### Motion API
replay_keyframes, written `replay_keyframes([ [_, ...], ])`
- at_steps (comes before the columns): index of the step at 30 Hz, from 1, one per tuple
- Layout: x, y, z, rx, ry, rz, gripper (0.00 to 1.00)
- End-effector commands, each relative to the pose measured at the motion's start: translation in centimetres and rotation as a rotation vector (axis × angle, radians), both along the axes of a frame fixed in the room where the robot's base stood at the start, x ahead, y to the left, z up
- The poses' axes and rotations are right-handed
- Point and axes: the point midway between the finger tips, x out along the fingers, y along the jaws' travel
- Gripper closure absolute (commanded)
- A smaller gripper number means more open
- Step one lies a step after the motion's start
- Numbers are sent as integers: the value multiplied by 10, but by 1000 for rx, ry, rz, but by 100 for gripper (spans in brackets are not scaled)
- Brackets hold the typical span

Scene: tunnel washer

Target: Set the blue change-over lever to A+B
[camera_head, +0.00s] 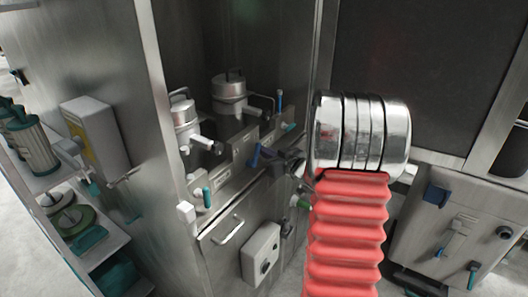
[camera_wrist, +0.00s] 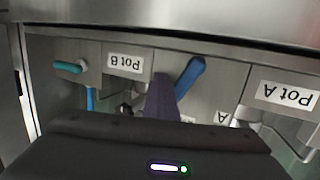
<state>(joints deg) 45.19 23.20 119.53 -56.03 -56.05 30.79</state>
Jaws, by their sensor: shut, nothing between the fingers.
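The blue change-over lever (camera_wrist: 190,75) shows in the wrist view between the Pot B label (camera_wrist: 125,63) and the Pot A label (camera_wrist: 287,95), which appear upside down. Its rounded end points up and to the right; its lower part is hidden behind my gripper. In the head view the lever (camera_head: 254,157) shows as a small blue bar left of my gripper (camera_head: 270,153). My gripper is shut and empty, its dark fingers (camera_wrist: 160,95) close beside the lever's left side. I cannot tell whether they touch it. A small plate marked A (camera_wrist: 222,117) is partly covered; no A+B mark is readable.
Two steel pots (camera_head: 229,88) stand on the ledge behind the lever. A teal handle (camera_wrist: 69,67) is beside Pot B. A cabinet door with a bar handle (camera_head: 228,231) and a grey switch box (camera_head: 261,254) are below. A shelf with parts (camera_head: 88,262) stands at left.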

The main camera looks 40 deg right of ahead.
Motion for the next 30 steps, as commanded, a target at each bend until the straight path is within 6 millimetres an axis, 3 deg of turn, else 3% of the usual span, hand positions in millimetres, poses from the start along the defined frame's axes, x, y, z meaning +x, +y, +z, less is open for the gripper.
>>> replay_keyframes([
  [1,6,6,14,-11,-28,20,100],
  [30,-1,15,20,-11,-26,22,100],
])
